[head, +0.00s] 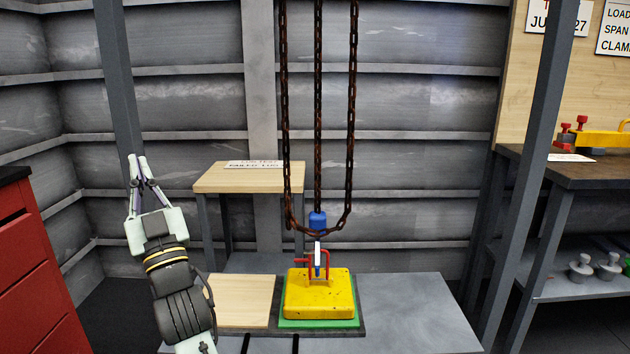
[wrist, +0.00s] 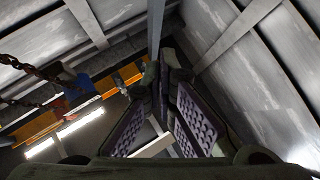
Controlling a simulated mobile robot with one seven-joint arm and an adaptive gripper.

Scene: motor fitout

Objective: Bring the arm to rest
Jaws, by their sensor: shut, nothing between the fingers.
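My gripper (head: 137,158) is raised at the left in the head view, pointing up, with its fingertips together and nothing between them. It is well clear of the bench and the hanging chain. In the wrist view the ridged finger pads of my gripper (wrist: 166,62) converge to a shut tip, against the metal walls and ceiling.
A yellow block (head: 318,294) with a red handle sits on a green pad (head: 320,323) on the grey bench (head: 415,312). A blue hook block (head: 318,221) and rusty chains (head: 354,120) hang above it. A small wooden table (head: 245,181) stands behind; a red cabinet (head: 35,270) is left.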

